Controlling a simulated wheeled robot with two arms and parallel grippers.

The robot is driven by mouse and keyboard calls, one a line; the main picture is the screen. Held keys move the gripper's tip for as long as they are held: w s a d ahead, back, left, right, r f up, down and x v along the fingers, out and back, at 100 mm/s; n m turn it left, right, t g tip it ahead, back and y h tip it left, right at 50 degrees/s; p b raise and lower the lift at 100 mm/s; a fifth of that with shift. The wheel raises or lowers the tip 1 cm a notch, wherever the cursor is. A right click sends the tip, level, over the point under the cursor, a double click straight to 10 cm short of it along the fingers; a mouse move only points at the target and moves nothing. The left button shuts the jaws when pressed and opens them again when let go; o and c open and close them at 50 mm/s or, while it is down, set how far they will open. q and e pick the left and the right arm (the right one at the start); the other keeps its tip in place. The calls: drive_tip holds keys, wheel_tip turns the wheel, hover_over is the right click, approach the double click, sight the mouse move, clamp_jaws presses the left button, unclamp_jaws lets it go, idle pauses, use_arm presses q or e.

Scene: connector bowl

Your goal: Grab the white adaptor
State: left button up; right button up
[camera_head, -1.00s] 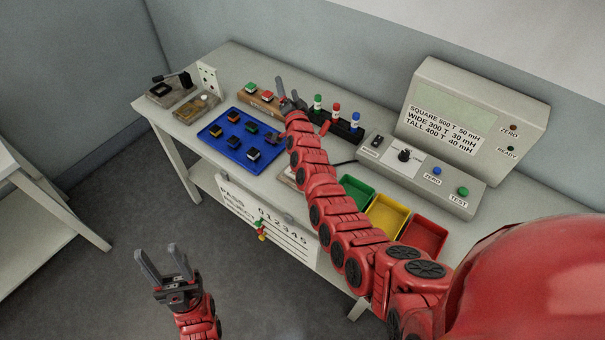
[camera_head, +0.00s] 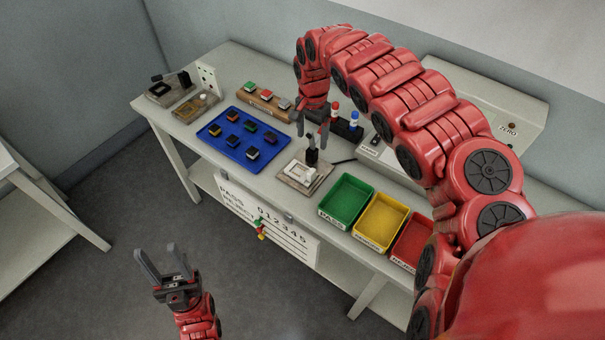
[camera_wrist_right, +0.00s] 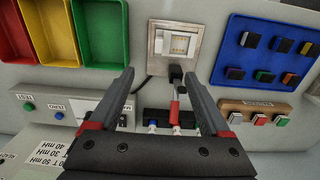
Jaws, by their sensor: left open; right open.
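The white adaptor (camera_head: 301,173) looks like a square white frame on a small beige fixture plate (camera_head: 290,181), near the table's front edge. It also shows in the right wrist view (camera_wrist_right: 180,44), top centre. A black upright piece (camera_head: 312,157) stands at its back edge. My right gripper (camera_head: 312,135) points down, open and empty, just behind and above the adaptor. In the right wrist view its fingers (camera_wrist_right: 160,74) are spread, with the adaptor beyond their tips. My left gripper (camera_head: 158,250) is open and empty, away from the table above the floor.
A blue tray (camera_head: 207,134) with several dark blocks lies left of the fixture. Green (camera_head: 337,221), yellow (camera_head: 362,239) and red (camera_head: 400,257) bins stand to the right. A black rack with colored-top pieces and a grey test box are behind.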

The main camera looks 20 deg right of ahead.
drive_tip(key=b, duration=0.5)
approach(309, 169)
drive_tip(key=s+f, duration=0.2)
drive_tip(key=shift+s+a, duration=0.3)
drive_tip(key=shift+s, duration=0.1)
drive_tip(key=shift+s+f+p, duration=0.15)
drive_tip(key=shift+f+p, duration=0.4)
drive_tip(key=shift+f, duration=0.05)
drive_tip(key=f, duration=0.1)
drive_tip(key=f+p, duration=0.1)
drive_tip(key=shift+w+a+f, duration=0.2)
drive_tip(key=shift+f, duration=0.2)
drive_tip(key=shift+d+f+p, duration=0.1)
drive_tip(key=shift+f+p, duration=0.2)
drive_tip(key=shift+f, duration=0.4)
clamp_jaws()
